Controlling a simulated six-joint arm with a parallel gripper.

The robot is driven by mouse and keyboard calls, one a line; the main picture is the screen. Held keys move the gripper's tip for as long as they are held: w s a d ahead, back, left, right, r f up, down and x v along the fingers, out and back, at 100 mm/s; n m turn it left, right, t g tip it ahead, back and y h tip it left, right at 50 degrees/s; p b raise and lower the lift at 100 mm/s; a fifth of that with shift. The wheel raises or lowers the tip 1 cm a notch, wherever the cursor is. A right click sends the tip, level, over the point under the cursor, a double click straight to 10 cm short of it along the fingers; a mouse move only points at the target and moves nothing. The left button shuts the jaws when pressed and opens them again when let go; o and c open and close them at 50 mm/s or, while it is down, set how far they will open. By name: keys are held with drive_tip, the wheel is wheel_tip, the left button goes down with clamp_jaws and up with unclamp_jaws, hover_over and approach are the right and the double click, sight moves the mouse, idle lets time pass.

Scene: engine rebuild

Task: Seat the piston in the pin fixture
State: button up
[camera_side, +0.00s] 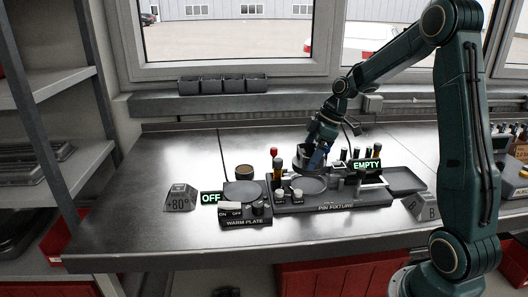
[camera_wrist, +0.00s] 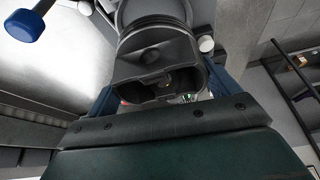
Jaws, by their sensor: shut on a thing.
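The piston (camera_side: 303,158) is a dark grey cylinder held above the pin fixture (camera_side: 345,203), over its round dark seat (camera_side: 308,187). In the side view, a gap seems to show between the piston and the seat. My gripper (camera_side: 317,155) has blue fingers and is shut on the piston. In the wrist view, the piston (camera_wrist: 155,45) lies between the two fingers of my gripper (camera_wrist: 160,88), with its ringed side and hollow underside showing. A lit sign (camera_side: 367,164) on the fixture reads EMPTY. The piston partly hides the fixture's back.
Left of the fixture is the warm plate (camera_side: 246,215), with a sign (camera_side: 210,198) reading OFF and a tan-topped round part (camera_side: 244,171) behind it. Upright tools (camera_side: 278,165) stand close beside the piston. A tray (camera_side: 404,180) is at right.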

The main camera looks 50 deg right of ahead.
drive_tip(key=shift+f, duration=2)
drive_tip(key=shift+f, duration=1.05)
idle(1.8)
idle(0.3)
drive_tip(key=o, duration=1.2)
drive_tip(key=shift+r, duration=0.1)
drive_tip(key=shift+r, duration=3)
